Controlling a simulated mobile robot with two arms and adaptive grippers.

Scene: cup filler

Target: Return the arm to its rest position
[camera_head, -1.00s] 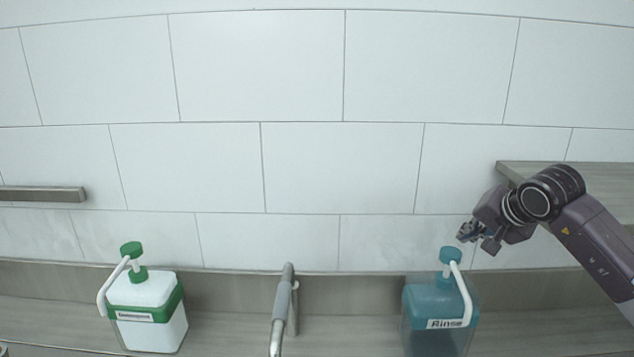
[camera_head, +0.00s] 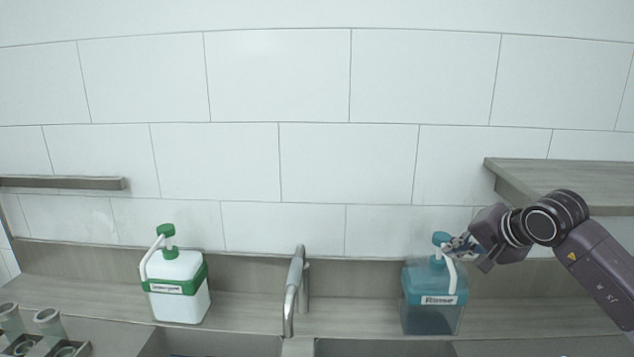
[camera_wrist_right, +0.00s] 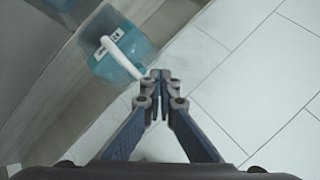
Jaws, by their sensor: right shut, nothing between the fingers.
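My right arm comes in from the right in the head view. Its gripper (camera_head: 462,246) is shut and empty, beside the pump head of the teal dispenser (camera_head: 432,312). In the head view the fingertips overlap the top of that pump; I cannot tell whether they touch it. In the right wrist view the shut fingers (camera_wrist_right: 158,82) point toward the dispenser (camera_wrist_right: 112,52), whose white spout shows just beyond the tips. My left gripper is not in view.
A white and green dispenser (camera_head: 180,290) stands on the counter at left. A metal faucet (camera_head: 293,290) rises between the dispensers above a sink. A shelf (camera_head: 560,180) juts from the wall above my right arm. Several cups (camera_head: 47,320) stand in a holder at bottom left.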

